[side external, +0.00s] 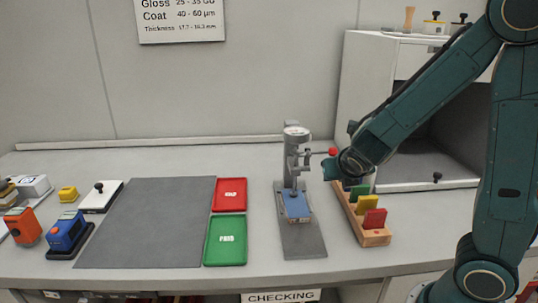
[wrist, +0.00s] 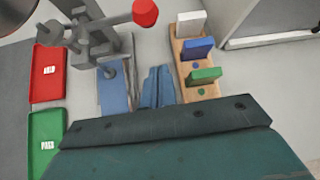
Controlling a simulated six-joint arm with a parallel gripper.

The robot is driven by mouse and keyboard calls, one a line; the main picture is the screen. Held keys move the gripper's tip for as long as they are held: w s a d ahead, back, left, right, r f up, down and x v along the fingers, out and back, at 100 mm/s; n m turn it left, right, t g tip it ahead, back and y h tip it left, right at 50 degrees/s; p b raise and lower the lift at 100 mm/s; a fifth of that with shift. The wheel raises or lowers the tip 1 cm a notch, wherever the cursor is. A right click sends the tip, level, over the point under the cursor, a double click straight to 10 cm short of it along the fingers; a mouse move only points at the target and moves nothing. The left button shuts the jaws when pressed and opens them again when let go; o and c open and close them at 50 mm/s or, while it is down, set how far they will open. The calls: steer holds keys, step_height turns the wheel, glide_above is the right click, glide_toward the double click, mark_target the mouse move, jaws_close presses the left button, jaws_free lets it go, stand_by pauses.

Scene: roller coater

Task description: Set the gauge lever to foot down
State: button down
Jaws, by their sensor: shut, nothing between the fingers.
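The grey thickness gauge (side external: 291,160) stands on a flat grey base. Its lever, a grey rod ending in a red knob (side external: 332,152), sticks out to the right, roughly level. The red knob shows at the top of the wrist view (wrist: 145,12). A blue panel (side external: 296,206) lies on the gauge base under the foot (wrist: 110,72); I cannot tell whether the foot touches it. My gripper (wrist: 158,86) is shut and empty, right of the blue panel in the wrist view. In the side view my gripper (side external: 329,169) is just below the knob, partly hidden.
A wooden rack (side external: 374,237) with several coloured panels stands close to the right of the gauge. A red tray (side external: 230,194) and a green tray (side external: 225,241) lie to the left, beside a grey mat (side external: 150,220). A white cabinet (side external: 372,75) stands behind right.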

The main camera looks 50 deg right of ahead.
mark_target(316, 153)
steer(key=shift+w+d+r, duration=0.45)
steer(key=shift+w+d, duration=0.2)
steer(key=shift+w, duration=0.05)
steer(key=shift+w+d+r, duration=0.45)
steer(key=shift+w+d, duration=0.15)
steer(key=shift+w, duration=0.05)
